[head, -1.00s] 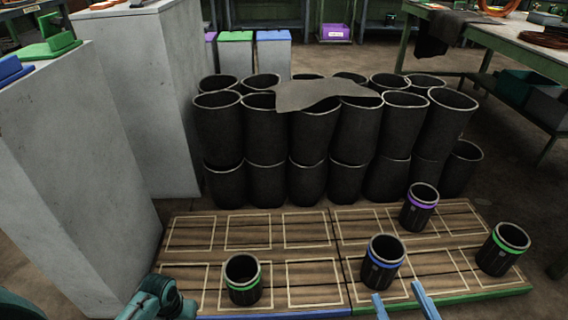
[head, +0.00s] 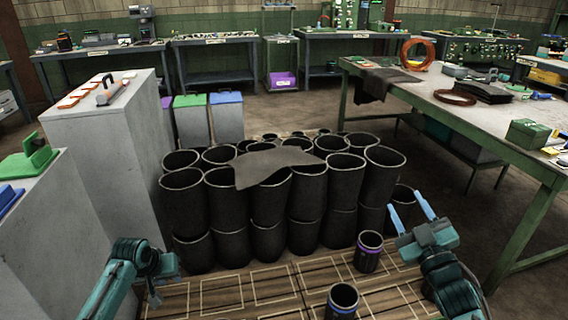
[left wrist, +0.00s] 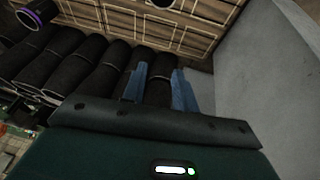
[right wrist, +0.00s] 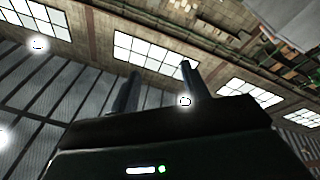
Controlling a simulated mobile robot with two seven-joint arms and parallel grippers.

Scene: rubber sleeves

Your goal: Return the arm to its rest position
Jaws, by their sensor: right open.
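My right gripper (head: 408,194) is open and empty, raised with its blue fingers pointing up and away, right of the stacked black sleeves in the head view. The right wrist view shows its two spread fingers (right wrist: 160,70) with only roof windows and lamps behind. My left gripper (head: 160,278) is low at the left in the head view. In the left wrist view its fingers (left wrist: 160,72) stand apart with nothing between them. A purple-banded sleeve (head: 369,254) and a blue-banded sleeve (head: 342,302) stand upright on the wooden boards (head: 225,297).
Black sleeves (head: 265,236) stand stacked ahead, with a grey cloth (head: 268,166) over some. A grey plinth (head: 100,150) rises at left. A green-legged table (head: 470,115) with coils and tools stands at right.

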